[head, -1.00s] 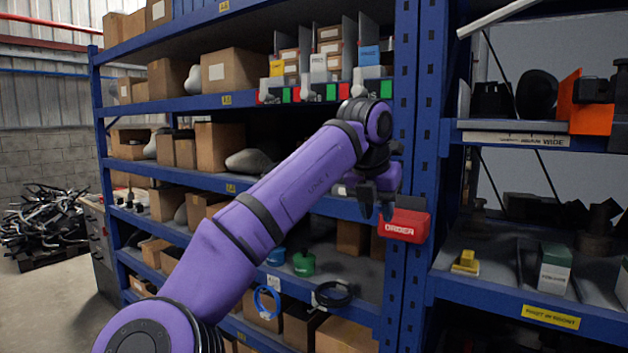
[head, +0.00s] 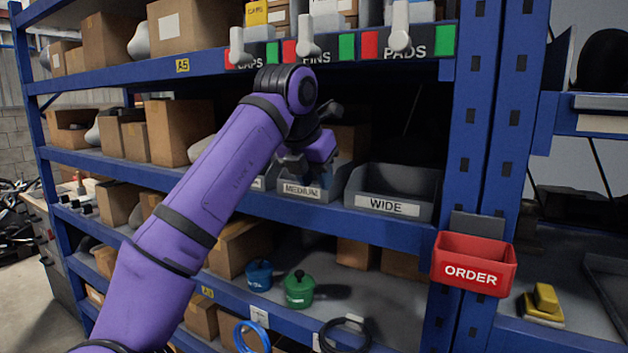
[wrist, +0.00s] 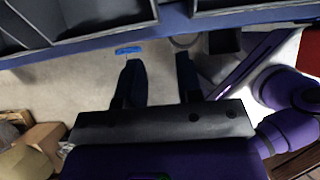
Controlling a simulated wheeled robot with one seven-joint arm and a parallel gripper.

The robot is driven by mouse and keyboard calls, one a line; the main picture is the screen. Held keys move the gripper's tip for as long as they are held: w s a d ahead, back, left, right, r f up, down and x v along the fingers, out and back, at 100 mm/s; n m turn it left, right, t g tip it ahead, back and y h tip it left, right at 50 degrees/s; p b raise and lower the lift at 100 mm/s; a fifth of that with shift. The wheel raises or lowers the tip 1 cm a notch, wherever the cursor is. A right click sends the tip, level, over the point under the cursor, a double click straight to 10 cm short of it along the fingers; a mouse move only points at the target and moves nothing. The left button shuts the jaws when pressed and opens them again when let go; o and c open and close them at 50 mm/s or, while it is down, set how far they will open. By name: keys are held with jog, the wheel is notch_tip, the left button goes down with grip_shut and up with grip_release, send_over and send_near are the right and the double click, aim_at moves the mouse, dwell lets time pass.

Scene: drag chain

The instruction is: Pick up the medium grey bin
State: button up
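The medium grey bin (head: 303,192), with a label reading MEDIUM, sits on the blue shelf's middle level in the head view, partly hidden by my gripper. My gripper (head: 308,172) overlaps the bin in that view. In the wrist view my gripper (wrist: 157,62) is open, its two dark fingers apart with nothing between them. The fingertips there lie short of the blue shelf edge (wrist: 180,22) and over the floor. Grey bins (wrist: 92,18) show beyond that edge at the top; no labels can be read there.
A grey bin labelled WIDE (head: 390,190) stands right of the medium bin, and a part-hidden bin stands left. A red ORDER bin (head: 473,264) hangs at the blue post. Cardboard boxes (head: 180,131) fill the left. Green (head: 299,290) and blue (head: 259,274) containers stand below.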

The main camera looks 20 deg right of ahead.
aim_at(342, 169)
jog(key=w+d, duration=0.5)
jog(key=shift+w+d, duration=0.25)
jog(key=shift+d, duration=0.15)
jog(key=w+d, duration=0.2)
jog(key=shift+w+d+f, duration=0.35)
jog(key=shift+f, duration=0.05)
jog(key=shift+w+f, duration=0.1)
jog(key=shift+f, duration=0.05)
grip_shut()
